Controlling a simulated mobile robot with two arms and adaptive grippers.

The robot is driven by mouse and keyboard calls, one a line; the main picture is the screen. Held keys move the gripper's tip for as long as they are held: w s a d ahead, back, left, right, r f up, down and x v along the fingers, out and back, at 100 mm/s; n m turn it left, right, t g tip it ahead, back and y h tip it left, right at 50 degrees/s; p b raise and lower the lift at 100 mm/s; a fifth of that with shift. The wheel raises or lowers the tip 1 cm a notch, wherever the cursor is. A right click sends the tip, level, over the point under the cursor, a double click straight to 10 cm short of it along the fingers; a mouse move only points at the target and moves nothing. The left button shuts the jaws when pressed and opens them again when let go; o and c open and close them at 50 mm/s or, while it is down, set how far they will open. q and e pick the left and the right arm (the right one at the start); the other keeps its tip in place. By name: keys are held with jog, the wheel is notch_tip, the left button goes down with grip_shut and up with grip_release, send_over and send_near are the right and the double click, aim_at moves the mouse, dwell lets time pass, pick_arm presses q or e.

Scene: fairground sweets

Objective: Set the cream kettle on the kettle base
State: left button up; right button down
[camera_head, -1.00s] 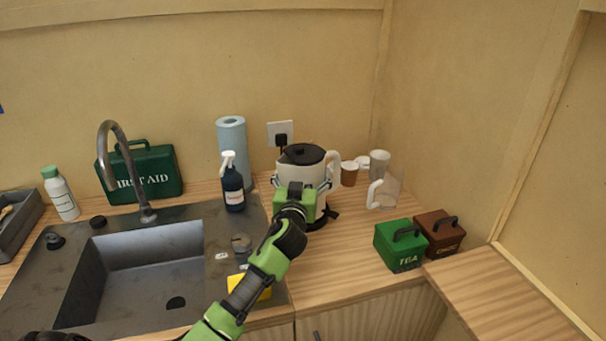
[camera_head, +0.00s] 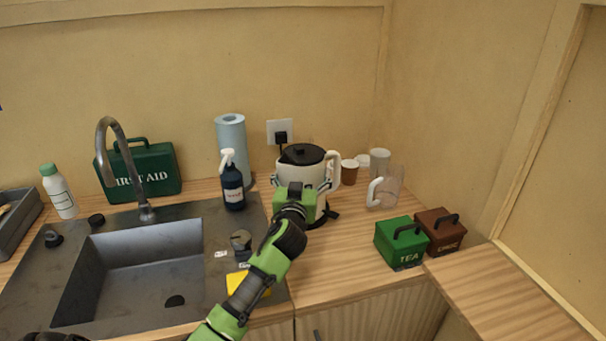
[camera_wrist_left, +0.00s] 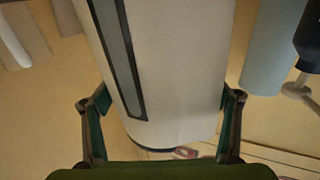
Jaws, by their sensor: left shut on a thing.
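The cream kettle (camera_head: 314,181) stands upright near the back wall, with a black lid and its handle to the right. My left gripper (camera_head: 295,197) is in front of it and shut on its body. In the left wrist view the cream body (camera_wrist_left: 180,70), with a dark window strip, fills the space between my two fingers (camera_wrist_left: 163,105). The black kettle base (camera_head: 327,217) shows at the kettle's lower right, mostly hidden by the kettle and my gripper. I cannot tell whether kettle and base touch.
A spray bottle (camera_head: 232,182) and paper roll (camera_head: 231,135) stand left of the kettle. Cups (camera_head: 350,172) and a clear jug (camera_head: 386,188) stand to its right. Green (camera_head: 402,245) and brown (camera_head: 440,232) boxes stand farther right. The sink (camera_head: 150,265) lies left.

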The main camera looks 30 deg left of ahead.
pick_arm(q)
jog(key=o, duration=1.3)
jog(key=shift+p+v, duration=0.45)
jog(key=shift+v, duration=5.15)
